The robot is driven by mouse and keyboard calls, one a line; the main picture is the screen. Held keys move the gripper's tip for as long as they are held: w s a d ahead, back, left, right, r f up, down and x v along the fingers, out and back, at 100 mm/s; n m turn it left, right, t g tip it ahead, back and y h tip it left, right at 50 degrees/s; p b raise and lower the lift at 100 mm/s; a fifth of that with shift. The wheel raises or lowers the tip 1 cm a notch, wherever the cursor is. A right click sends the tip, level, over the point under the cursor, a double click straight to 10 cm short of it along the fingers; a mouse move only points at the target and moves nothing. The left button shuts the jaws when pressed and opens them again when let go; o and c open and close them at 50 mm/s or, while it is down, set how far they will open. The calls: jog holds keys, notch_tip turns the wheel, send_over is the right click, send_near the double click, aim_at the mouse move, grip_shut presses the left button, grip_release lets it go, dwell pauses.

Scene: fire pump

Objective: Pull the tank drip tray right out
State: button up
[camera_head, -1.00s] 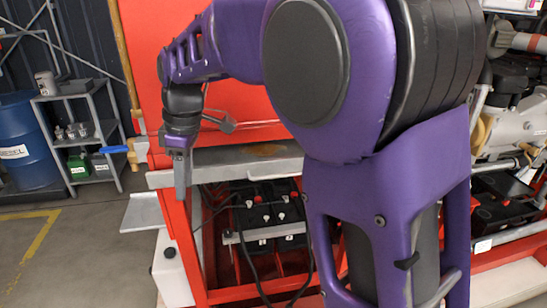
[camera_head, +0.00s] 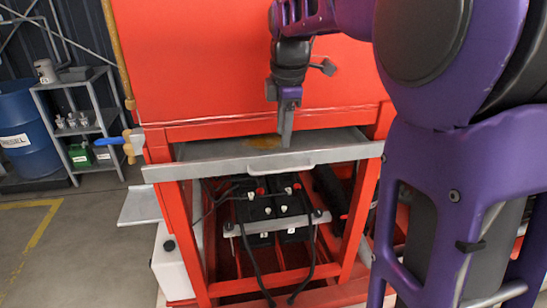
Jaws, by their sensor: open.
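The tank drip tray (camera_head: 200,169) is a shallow grey metal tray under the red tank (camera_head: 240,65). Its front edge spans the red frame, and a pale bar handle (camera_head: 280,170) sits near the middle of that edge. A brown stain (camera_head: 262,142) marks the tray floor. My gripper (camera_head: 286,142) points down over the tray, just behind and above the handle in the picture. Its jaws are open, with nothing seen between them; the fingers overlap edge-on. I cannot tell whether the fingertips touch the tray.
Below the tray, black batteries (camera_head: 270,208) with cables sit inside the red frame (camera_head: 180,225). A white container (camera_head: 178,265) stands low left. Open floor lies at the left front. My purple arm covers the right side.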

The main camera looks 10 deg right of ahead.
aim_at(281, 171)
jog(key=f, duration=0.3)
jog(key=w+f, duration=0.1)
jog(key=f, duration=0.2)
jog(key=w+f+b, duration=0.1)
jog(key=f, duration=0.3)
grip_shut()
jog(key=shift+r, duration=0.1)
dwell(1.1)
